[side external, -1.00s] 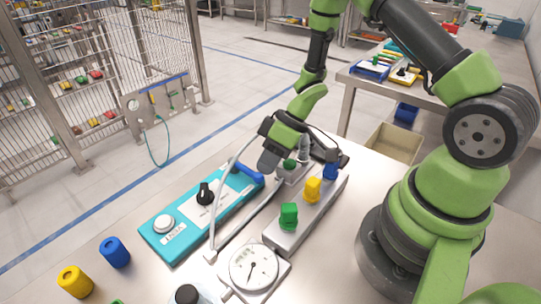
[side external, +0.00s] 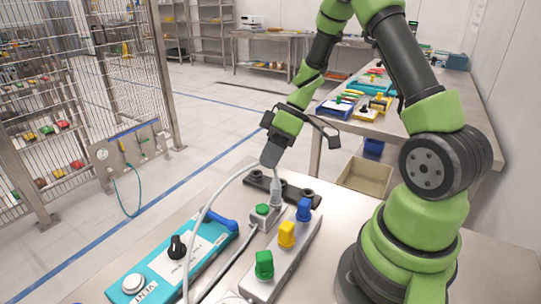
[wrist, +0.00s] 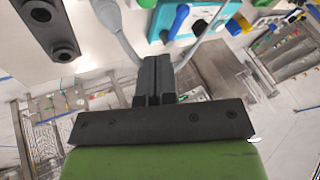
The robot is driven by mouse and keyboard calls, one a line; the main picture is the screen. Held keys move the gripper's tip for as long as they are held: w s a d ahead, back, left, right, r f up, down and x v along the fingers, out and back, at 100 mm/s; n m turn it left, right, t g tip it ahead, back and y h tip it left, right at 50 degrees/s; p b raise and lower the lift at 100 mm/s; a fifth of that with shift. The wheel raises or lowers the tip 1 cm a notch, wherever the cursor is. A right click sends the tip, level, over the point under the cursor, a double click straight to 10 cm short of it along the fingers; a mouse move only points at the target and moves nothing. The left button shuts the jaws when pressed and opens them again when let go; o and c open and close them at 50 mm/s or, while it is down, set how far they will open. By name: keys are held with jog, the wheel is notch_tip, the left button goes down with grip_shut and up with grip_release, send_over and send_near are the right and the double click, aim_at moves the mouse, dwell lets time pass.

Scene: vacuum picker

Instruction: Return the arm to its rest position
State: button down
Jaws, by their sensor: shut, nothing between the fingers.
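My gripper (side external: 268,162) hangs above the far end of the work table in the side view, over a small grey block with a green button (side external: 264,211). Its fingers are together with nothing between them. In the wrist view the closed dark fingertips (wrist: 158,62) point toward the table. My green and black arm reaches over the table from the right. A grey fitting with a hose (side external: 275,192) stands just below the gripper; whether the two touch is hard to tell in the side view.
A teal panel (side external: 160,270) with a black knob and blue lever lies left. A grey bar (side external: 285,265) carries green, yellow and blue knobs. A black bar with round bosses (side external: 295,190) lies behind. A wire fence (side external: 125,75) stands left; open floor lies beyond.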

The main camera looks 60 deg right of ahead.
jog(key=w+d+r+m+t+h, duration=0.1)
jog(key=w+r+m+t+h, duration=0.2)
jog(key=r, duration=0.6)
jog(key=w+d+r+m+t+h, duration=0.1)
jog(key=w+r+m+t+h, duration=0.1)
jog(key=r+t+h, duration=0.45)
jog(key=s+a+r+m+g+y, duration=0.1)
jog(key=s+a+m+g+y, duration=0.1)
jog(key=s+a, duration=0.4)
jog(key=s+a+r+m+g+y, duration=0.1)
jog(key=s+a, duration=0.4)
jog(key=s, duration=0.7)
jog(key=shift+s+a+r+m+g+y, duration=0.15)
jog(key=shift+a+r+m+g+y, duration=0.25)
jog(key=shift+g+y, duration=0.55)
